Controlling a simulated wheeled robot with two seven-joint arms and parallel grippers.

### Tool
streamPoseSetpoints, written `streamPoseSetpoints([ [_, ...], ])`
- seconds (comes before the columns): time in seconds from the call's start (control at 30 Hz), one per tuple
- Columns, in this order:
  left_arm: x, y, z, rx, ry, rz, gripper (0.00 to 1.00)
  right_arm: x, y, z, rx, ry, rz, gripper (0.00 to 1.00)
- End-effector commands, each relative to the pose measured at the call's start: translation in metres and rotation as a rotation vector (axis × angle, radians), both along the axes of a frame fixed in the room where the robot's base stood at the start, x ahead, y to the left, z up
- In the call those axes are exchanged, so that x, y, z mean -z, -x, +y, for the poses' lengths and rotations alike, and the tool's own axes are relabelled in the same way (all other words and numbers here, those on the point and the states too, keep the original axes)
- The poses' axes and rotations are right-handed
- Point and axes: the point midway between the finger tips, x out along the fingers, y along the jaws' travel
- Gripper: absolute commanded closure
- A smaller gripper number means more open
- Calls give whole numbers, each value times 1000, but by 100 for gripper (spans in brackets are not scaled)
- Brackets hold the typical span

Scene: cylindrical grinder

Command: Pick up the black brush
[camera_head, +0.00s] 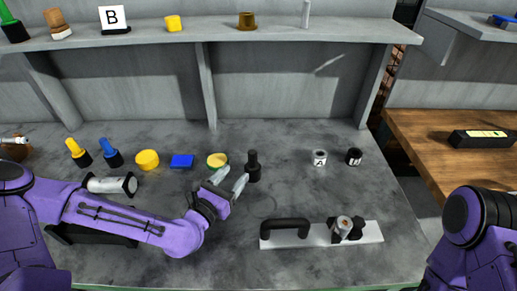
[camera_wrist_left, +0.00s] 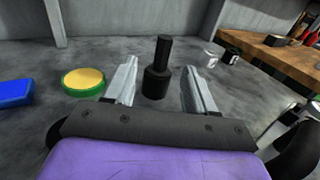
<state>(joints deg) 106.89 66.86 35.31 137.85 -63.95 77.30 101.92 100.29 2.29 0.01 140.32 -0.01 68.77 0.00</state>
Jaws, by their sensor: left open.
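The black brush (camera_head: 253,167) stands upright on the grey table, right of the middle row of small items. My left gripper (camera_head: 230,179) is open just in front of it, its fingers pointing toward it. In the left wrist view the black brush (camera_wrist_left: 157,70) stands between the two open fingers (camera_wrist_left: 157,85), toward their tips, with a visible gap on each side. My right arm shows at the right edge of the head view, but its gripper is out of the picture.
A green and yellow round tin (camera_head: 217,160) and a blue block (camera_head: 182,161) stand left of the brush. Two small cups, white (camera_head: 319,157) and black (camera_head: 354,156), are to the right. A metal plate with a black handle (camera_head: 285,226) lies in front. A shelf (camera_head: 210,37) runs behind.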

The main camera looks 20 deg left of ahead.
Motion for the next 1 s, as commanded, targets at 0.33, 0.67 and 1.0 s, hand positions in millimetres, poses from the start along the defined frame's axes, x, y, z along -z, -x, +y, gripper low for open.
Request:
streamPoseSetpoints([
  [0.33, -2, -51, -13, 0, -2, 0, 45, -14, 1, 0, 0, 0, 2, 100],
  [0.67, -2, -98, -29, 2, -1, 1, 45, -35, 0, 0, 0, 0, 1, 100],
  [1.0, -1, -100, -29, 2, 0, 0, 84, -34, 0, 0, 0, 0, 1, 100],
])
